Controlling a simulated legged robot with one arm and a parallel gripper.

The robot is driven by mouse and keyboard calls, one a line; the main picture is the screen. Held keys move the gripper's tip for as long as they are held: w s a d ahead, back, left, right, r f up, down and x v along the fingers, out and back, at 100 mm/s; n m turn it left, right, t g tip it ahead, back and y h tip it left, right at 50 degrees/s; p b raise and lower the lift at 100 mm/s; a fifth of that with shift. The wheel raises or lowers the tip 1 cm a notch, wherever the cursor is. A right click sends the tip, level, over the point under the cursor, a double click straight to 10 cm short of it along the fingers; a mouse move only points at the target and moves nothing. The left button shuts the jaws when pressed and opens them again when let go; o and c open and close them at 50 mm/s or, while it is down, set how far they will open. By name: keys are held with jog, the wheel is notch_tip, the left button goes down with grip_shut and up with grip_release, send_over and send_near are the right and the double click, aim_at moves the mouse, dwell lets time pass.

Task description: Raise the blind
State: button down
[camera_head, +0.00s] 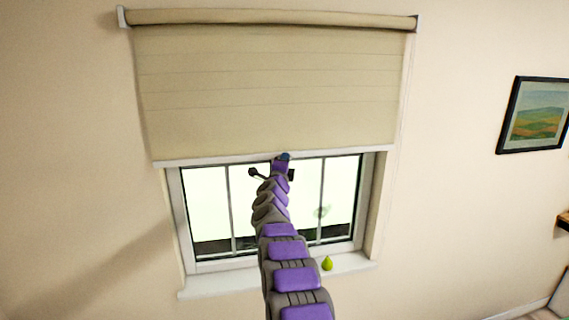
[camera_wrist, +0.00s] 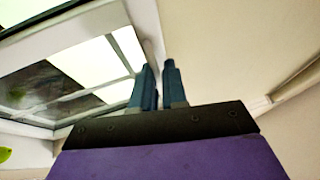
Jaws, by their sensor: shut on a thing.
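The beige roller blind (camera_head: 270,85) hangs from its roller at the top and covers the upper part of the window. Its pale bottom bar (camera_head: 220,159) lies level across the window. My gripper (camera_head: 285,156) is at the middle of this bar, shut on it. In the wrist view, the two blue fingers of my gripper (camera_wrist: 158,85) stand close together with a narrow gap. The exact contact at the fingertips is hard to make out there. My arm hides part of the window below the bar.
A green pear (camera_head: 327,263) sits on the white sill (camera_head: 225,283), right of my arm. A framed picture (camera_head: 535,115) hangs on the right wall. A wooden shelf edge (camera_head: 564,220) shows at the far right.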

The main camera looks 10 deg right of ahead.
dwell(0.3)
jog(key=c, duration=1.2)
grip_release()
jog(key=shift+w, duration=0.25)
jog(key=shift+c, duration=0.2)
jog(key=shift+s, duration=0.1)
jog(key=shift+r, duration=0.1)
jog(key=shift+s, duration=0.1)
jog(key=shift+s+a+f+b, duration=0.25)
jog(key=shift+f+b, duration=0.1)
jog(key=shift+b, duration=0.25)
jog(key=b+v, duration=0.6)
jog(key=v, duration=1)
jog(key=shift+s+a, duration=0.15)
jog(key=shift+s, duration=0.05)
